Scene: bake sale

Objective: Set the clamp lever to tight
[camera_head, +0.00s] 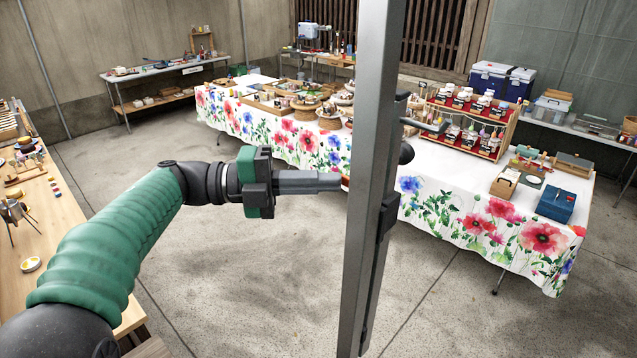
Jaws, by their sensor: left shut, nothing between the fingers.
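A tall grey metal post (368,200) stands upright close in front of me. A grey lever-like bar (425,125) sticks out to the right from the post's upper part, and I take it to be the clamp lever; its setting cannot be read. A dark rounded knob (406,153) shows just below it, partly hidden by the post. My left gripper (340,181) is shut and empty, pointing right, with its tips at the post's left edge. A small orange-red bit shows at the tips; whether they touch the post I cannot tell. My right gripper is out of view.
A long table with a flowered cloth (450,215) stands behind the post, bearing baskets, a tiered wooden rack (465,125) and a blue box (556,205). A wooden table (60,240) is at the left. The concrete floor between is clear.

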